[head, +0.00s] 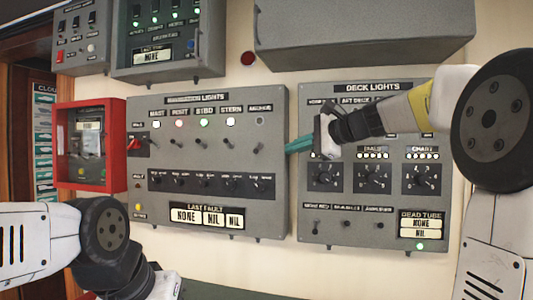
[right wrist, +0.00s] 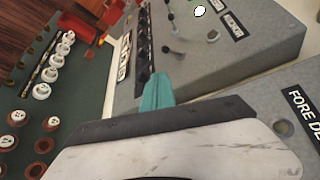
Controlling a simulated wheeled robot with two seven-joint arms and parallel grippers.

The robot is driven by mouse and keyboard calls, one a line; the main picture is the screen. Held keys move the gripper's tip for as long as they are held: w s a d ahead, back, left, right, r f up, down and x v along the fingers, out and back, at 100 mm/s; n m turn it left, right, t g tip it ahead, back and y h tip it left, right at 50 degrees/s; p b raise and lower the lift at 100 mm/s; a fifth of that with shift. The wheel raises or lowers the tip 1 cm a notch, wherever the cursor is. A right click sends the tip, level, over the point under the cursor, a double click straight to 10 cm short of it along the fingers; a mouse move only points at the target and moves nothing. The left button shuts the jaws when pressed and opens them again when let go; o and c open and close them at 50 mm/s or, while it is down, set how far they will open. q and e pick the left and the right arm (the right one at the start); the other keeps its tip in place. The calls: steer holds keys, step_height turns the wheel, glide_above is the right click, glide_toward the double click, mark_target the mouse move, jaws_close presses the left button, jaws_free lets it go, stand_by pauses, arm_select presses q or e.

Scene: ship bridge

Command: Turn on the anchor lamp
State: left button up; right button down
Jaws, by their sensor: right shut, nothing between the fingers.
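The navigation lights panel (head: 210,210) is a grey box on the wall. The anchor lamp (head: 259,121) at the right end of its lamp row is dark, while the mast, port, stbd and stern lamps are lit. The anchor toggle switch (head: 258,148) sits below it; it also shows in the right wrist view (right wrist: 173,50). My right gripper (head: 288,147) has its teal fingers shut and empty, just right of the switch and apart from it. In the right wrist view the fingers (right wrist: 157,92) point toward the panel. My left arm shows at lower left, its fingers out of sight.
The deck lights panel (head: 315,200) stands close on the right, behind my right arm. A red-framed box (head: 117,150) is at the left. A grey cabinet (head: 360,35) juts out above. Neighbouring toggles, such as the stern one (head: 228,147), stick out beside the anchor switch.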

mark_target(258, 149)
steer(key=shift+w+d+r, duration=0.15)
steer(key=shift+w+r, duration=0.4)
steer(key=x, duration=1)
steer(key=shift+r, duration=0.15)
steer(key=shift+s+r+m+g, duration=0.15)
steer(key=shift+r+m+g, duration=0.25)
steer(key=shift+m, duration=0.4)
steer(key=shift+r+m+g, duration=0.65)
steer(key=shift+m+g, duration=0.45)
steer(key=shift+m, duration=0.1)
steer(key=shift+a+r, duration=0.1)
steer(key=shift+a, duration=0.1)
